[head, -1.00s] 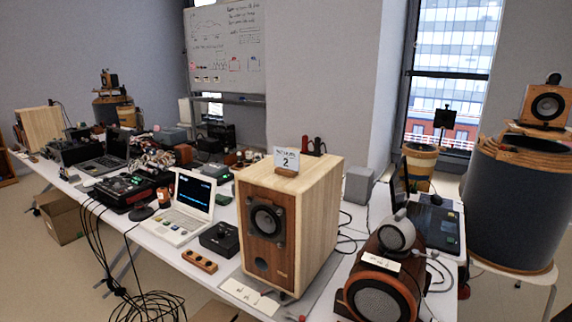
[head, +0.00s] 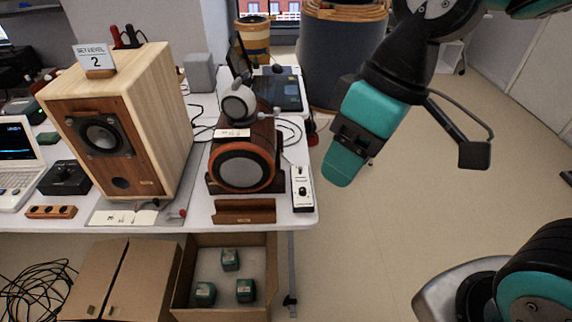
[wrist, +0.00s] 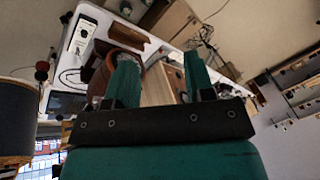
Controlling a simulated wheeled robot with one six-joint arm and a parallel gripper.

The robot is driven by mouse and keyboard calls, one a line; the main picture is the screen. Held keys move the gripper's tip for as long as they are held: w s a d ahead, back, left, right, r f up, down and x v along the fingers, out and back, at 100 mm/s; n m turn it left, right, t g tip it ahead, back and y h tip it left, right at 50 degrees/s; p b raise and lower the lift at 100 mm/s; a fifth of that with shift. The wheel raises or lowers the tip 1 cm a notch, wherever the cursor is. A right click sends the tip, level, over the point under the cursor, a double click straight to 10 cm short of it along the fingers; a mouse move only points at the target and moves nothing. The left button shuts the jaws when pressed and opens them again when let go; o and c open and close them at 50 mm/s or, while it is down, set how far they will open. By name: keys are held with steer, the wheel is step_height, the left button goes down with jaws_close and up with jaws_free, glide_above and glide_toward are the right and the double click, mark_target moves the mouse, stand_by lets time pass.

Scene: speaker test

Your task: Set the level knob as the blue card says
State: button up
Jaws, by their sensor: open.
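A pale card with a large 2 (head: 96,59) stands on the wooden speaker (head: 103,137); its smaller top line appears to read "SET LEVEL". A narrow white control box (head: 302,199) with a dark round knob (head: 302,191) lies at the table's right end; the knob's setting is too small to read. The box also shows in the wrist view (wrist: 82,36). A black box with a knob (head: 64,178) sits left of the speaker. My gripper (head: 339,180) hangs right of the table edge, apart from the white box. Its teal fingers (wrist: 158,66) are open and empty.
A round orange-rimmed speaker (head: 243,167) and a wooden holder (head: 245,211) stand left of the white box. A cardboard box (head: 184,281) with several green blocks is below the table. A large dark drum (head: 342,55) stands behind.

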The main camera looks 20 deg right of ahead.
steer(key=w+d+f+n+h+b, duration=0.1)
steer(key=w+f+n+b, duration=0.15)
steer(key=w+f, duration=0.4)
steer(key=w+d+f+n+h+b, duration=0.1)
steer(key=w+f+b, duration=0.2)
steer(key=w, duration=0.6)
steer(key=n+h+b, duration=0.2)
steer(key=n+b, duration=0.1)
steer(key=n, duration=0.1)
glide_toward(303, 189)
step_height(303, 189, down, 9)
steer(key=shift+w+d+f+p, duration=0.1)
steer(key=shift+w+p, duration=0.05)
steer(key=shift+p, duration=0.15)
jaws_close()
